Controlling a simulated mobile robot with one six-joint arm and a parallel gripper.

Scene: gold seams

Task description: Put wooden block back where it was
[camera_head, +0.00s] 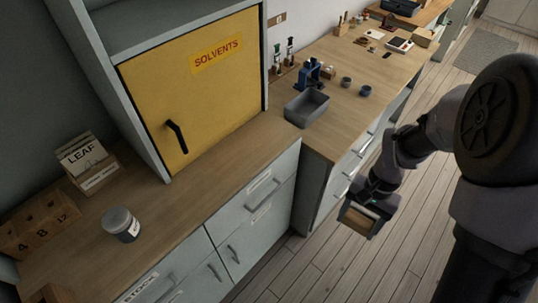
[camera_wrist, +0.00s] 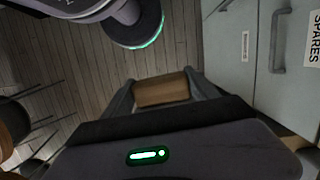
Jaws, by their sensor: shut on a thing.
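A brown wooden block (camera_wrist: 162,89) is held between the two fingers of my gripper (camera_wrist: 163,92) in the wrist view. In the head view my gripper (camera_head: 364,216) is over the floor, to the right of the drawer fronts and below counter height. The wooden block (camera_head: 359,218) shows only partly there, between the fingers. It touches no surface that I can see.
A grey bin (camera_head: 306,108) and small tools sit on the right counter. Bare counter lies before the cabinet.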

